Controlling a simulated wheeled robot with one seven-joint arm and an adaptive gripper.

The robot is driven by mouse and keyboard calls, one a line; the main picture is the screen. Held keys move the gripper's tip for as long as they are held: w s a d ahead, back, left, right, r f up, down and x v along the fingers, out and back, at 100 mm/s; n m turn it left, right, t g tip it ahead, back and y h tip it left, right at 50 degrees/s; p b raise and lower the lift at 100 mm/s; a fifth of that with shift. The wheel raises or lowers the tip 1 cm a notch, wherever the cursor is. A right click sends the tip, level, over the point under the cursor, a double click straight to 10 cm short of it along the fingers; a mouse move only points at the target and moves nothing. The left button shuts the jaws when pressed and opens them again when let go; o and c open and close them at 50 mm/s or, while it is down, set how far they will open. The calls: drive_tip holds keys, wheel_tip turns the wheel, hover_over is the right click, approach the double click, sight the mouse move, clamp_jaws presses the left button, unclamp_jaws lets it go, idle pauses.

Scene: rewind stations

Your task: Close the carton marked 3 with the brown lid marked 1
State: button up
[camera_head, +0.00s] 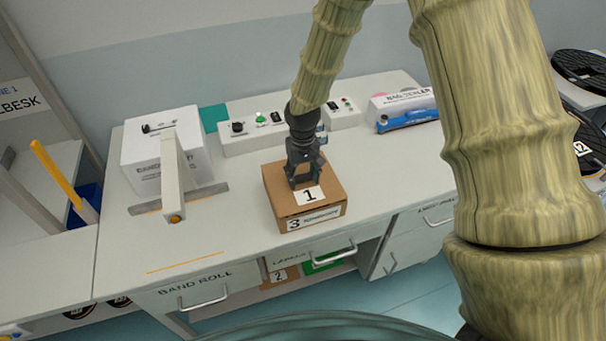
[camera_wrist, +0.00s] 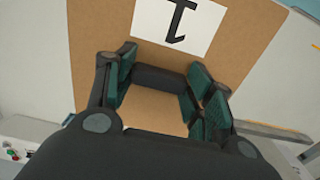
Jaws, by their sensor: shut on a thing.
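The carton marked 3 (camera_head: 315,217) stands on the bench with its label on the front face. The brown lid marked 1 (camera_head: 332,183) lies flat over its top and looks lined up with it; a thin seam shows along the front, and I cannot tell if it is fully seated.
A control panel (camera_head: 260,130) runs behind the carton, and a bag sealer box (camera_head: 400,107) is at the back right. Bench space beside the carton is clear.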

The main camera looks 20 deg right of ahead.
sight(303, 176)
drive_tip(key=shift+f, duration=0.5)
drive_tip(key=o, duration=1.1)
drive_tip(key=shift+c, duration=0.2)
wheel_tip(303, 176, up, 12)
idle(0.3)
